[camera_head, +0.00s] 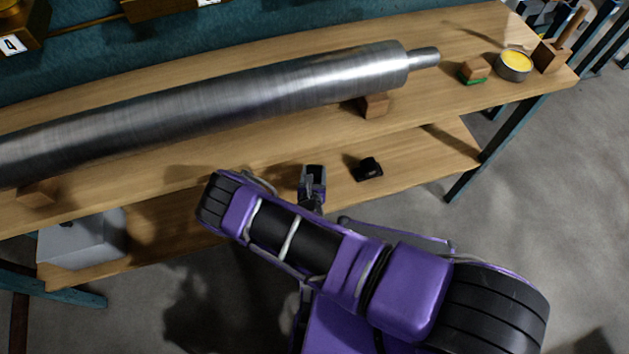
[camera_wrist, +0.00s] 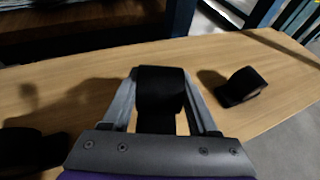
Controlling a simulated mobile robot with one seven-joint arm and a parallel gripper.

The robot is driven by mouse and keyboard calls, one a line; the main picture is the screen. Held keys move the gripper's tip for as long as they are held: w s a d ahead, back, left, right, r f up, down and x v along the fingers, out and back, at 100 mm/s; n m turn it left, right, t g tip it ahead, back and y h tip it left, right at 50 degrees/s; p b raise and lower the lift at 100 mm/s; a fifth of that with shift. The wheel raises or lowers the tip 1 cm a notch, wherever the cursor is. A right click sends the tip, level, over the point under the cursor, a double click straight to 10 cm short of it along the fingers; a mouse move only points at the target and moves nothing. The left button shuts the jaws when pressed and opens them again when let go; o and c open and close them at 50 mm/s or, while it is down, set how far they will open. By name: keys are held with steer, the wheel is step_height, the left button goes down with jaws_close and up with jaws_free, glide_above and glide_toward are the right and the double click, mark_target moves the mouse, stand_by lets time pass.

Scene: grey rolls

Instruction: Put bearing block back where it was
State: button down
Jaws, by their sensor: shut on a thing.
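My gripper (camera_wrist: 161,100) is shut on a black bearing block (camera_wrist: 160,85), which sits between its two fingers in the wrist view. In the head view my gripper (camera_head: 312,186) is by the lower wooden shelf (camera_head: 425,160), below the upper bench top; I cannot tell whether the held block touches the shelf. A second black bearing block (camera_head: 368,169) rests on this shelf to the right of my gripper, apart from it; it also shows in the wrist view (camera_wrist: 242,86). Another dark block (camera_wrist: 30,150) is at the lower left of the wrist view, cut off by the frame.
A long grey steel roll (camera_head: 240,95) lies on wooden chocks (camera_head: 374,105) on the upper bench. A yellow tin (camera_head: 514,65) and a wooden block with a green underside (camera_head: 474,71) stand at its right end. A grey box (camera_head: 85,240) is at the lower shelf's left.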

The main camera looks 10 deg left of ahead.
mark_target(315, 181)
steer(key=shift+f+b, duration=0.5)
steer(key=shift+f, duration=2.4)
steer(key=shift+c, duration=0.8)
jaws_free()
steer(key=shift+f, duration=0.15)
